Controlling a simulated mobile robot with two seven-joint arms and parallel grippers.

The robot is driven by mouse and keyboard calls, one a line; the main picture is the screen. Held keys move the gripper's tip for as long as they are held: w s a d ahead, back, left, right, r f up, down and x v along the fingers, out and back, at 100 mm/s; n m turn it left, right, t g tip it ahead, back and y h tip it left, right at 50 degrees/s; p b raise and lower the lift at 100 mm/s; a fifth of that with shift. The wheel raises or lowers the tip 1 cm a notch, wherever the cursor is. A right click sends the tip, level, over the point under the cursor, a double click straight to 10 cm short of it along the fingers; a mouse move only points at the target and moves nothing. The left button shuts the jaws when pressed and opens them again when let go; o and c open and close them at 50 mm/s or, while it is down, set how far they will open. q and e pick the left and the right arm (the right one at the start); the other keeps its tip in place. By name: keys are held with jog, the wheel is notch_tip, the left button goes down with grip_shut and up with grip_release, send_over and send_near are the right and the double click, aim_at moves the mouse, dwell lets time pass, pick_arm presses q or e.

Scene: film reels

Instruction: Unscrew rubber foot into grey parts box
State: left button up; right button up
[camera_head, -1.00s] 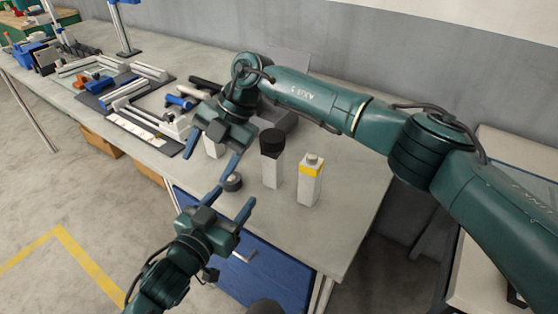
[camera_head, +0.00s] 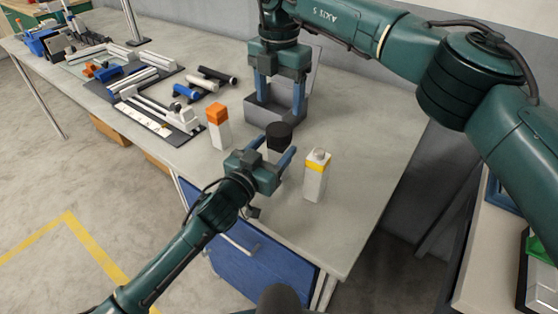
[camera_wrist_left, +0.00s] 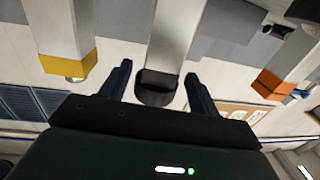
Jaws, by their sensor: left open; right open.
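A white post (camera_head: 274,156) with a black round cap (camera_head: 279,136), which looks like the rubber foot, stands on the bench. In the left wrist view the black cap (camera_wrist_left: 156,88) shows between my fingers, with a gap on each side. My left gripper (camera_head: 275,148) is open, its fingers reaching toward the post from the front. The grey parts box (camera_head: 262,113) stands behind the post. My right gripper (camera_head: 281,112) is open and points down over the box; no object shows between its fingers. The inside of the box is mostly hidden.
An orange-topped white post (camera_head: 217,130) stands to the left and a yellow-banded post (camera_head: 316,178) close to the right. Rails, tubes and a dark tray (camera_head: 190,140) fill the bench's left. The bench's right front is clear.

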pick_arm(q)
jog(key=shift+x, duration=1.5)
grip_shut()
